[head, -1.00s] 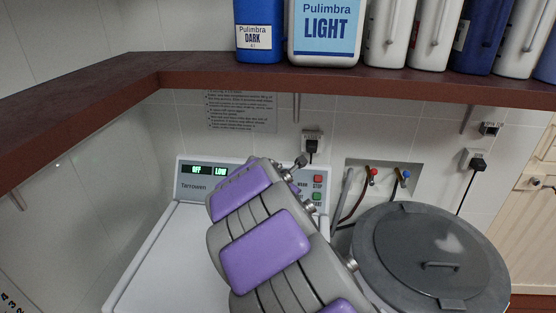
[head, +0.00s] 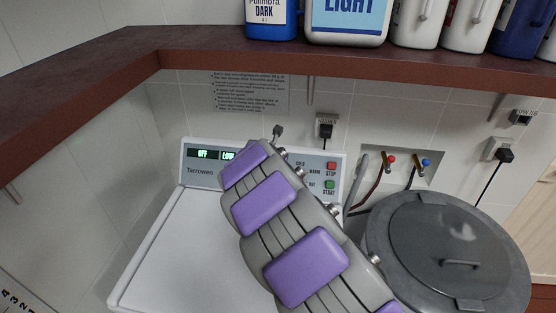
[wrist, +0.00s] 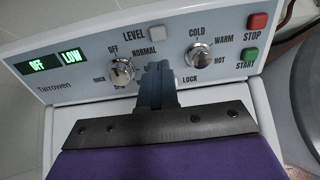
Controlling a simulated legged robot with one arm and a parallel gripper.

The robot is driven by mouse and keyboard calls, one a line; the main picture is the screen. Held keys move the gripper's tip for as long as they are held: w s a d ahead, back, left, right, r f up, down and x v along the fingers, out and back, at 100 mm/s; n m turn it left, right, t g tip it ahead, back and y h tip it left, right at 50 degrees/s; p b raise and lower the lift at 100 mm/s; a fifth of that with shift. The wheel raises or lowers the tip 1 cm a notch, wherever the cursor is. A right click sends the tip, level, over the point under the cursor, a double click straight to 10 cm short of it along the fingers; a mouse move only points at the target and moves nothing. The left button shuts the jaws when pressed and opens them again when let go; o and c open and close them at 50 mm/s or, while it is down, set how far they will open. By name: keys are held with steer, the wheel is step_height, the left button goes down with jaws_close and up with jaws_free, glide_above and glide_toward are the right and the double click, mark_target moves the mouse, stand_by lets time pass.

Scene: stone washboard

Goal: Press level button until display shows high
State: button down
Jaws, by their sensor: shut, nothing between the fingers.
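The white washing machine panel (wrist: 230,70) fills the upper wrist view. Its green display (wrist: 58,61) reads OFF and LOW; the display also shows in the head view (head: 203,154), with its right part close to my arm. My gripper (wrist: 158,68) is shut and empty. Its fingertips appear below the button in the wrist view, between the knobs, and apart from the button in the picture. My arm hides the middle of the panel in the head view.
The left knob (wrist: 121,71) and right knob (wrist: 200,55) flank the fingertips. Red STOP (wrist: 257,21) and green START (wrist: 250,54) buttons sit at the right. A brown shelf (head: 300,62) with bottles overhangs the machine. A grey lidded bin (head: 450,230) stands at right.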

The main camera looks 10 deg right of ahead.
steer(key=shift+a+b+x, duration=0.15)
steer(key=shift+b+x, duration=0.8)
steer(key=shift+x, duration=2.3)
steer(key=shift+a+b+x, duration=0.15)
steer(key=shift+b+x, duration=0.8)
steer(key=shift+x, duration=2.3)
steer(key=shift+w+d, duration=0.1)
steer(key=shift+f, duration=0.1)
steer(key=shift+w+d+f+p, duration=0.2)
steer(key=shift+w+p, duration=0.3)
steer(key=shift+p, duration=0.4)
steer(key=shift+a+f, duration=0.1)
